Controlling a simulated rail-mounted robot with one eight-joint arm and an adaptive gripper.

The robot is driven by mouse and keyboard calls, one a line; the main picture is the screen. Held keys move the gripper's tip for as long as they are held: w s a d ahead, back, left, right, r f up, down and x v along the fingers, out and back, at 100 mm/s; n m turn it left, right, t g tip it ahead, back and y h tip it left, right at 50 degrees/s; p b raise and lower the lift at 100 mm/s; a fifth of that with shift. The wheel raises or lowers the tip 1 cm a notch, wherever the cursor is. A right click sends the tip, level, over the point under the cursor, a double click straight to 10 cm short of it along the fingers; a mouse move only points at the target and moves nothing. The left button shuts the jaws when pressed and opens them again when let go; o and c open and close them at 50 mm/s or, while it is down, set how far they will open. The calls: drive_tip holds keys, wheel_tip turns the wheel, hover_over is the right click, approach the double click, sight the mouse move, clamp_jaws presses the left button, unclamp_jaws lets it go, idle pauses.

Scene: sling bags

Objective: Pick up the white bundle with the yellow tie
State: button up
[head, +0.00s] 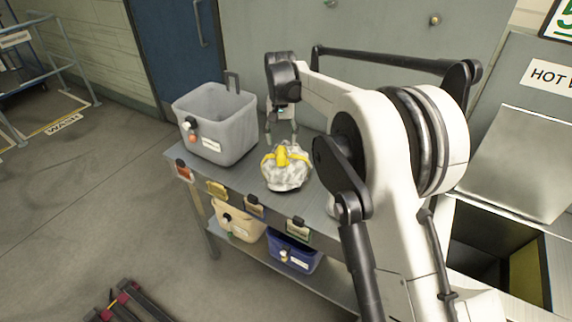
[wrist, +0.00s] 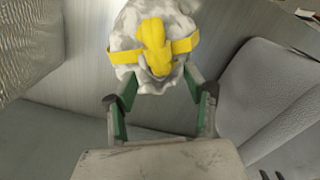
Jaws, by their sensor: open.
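The white bundle (head: 286,175) sits on the grey metal table, with a yellow strap around it and a yellow tie (head: 284,154) on top. In the wrist view the bundle (wrist: 128,25) fills the top middle, with the yellow tie (wrist: 154,48) facing the camera. My gripper (head: 282,140) is above the table, just behind the bundle in the head view. In the wrist view the open fingers (wrist: 161,103) show green inner faces. Their tips lie near the bundle's lower edge, with nothing held between them. Whether a fingertip touches the bundle is unclear.
A grey bin (head: 216,125) stands left of the bundle on the table (head: 240,178). A cream bin (head: 238,222) and a blue bin (head: 294,254) are on the lower shelf. A small, mostly hidden white item lies right of the bundle, behind my arm. A wall stands behind the table.

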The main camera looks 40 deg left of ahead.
sight(281, 147)
wheel_tip(281, 147, down, 4)
drive_tip(key=shift+s+f+p, duration=0.1)
drive_tip(key=shift+s+p, duration=0.05)
drive_tip(key=shift+p, duration=0.2)
drive_tip(key=shift+d, duration=0.1)
drive_tip(key=shift+c, duration=0.2)
clamp_jaws()
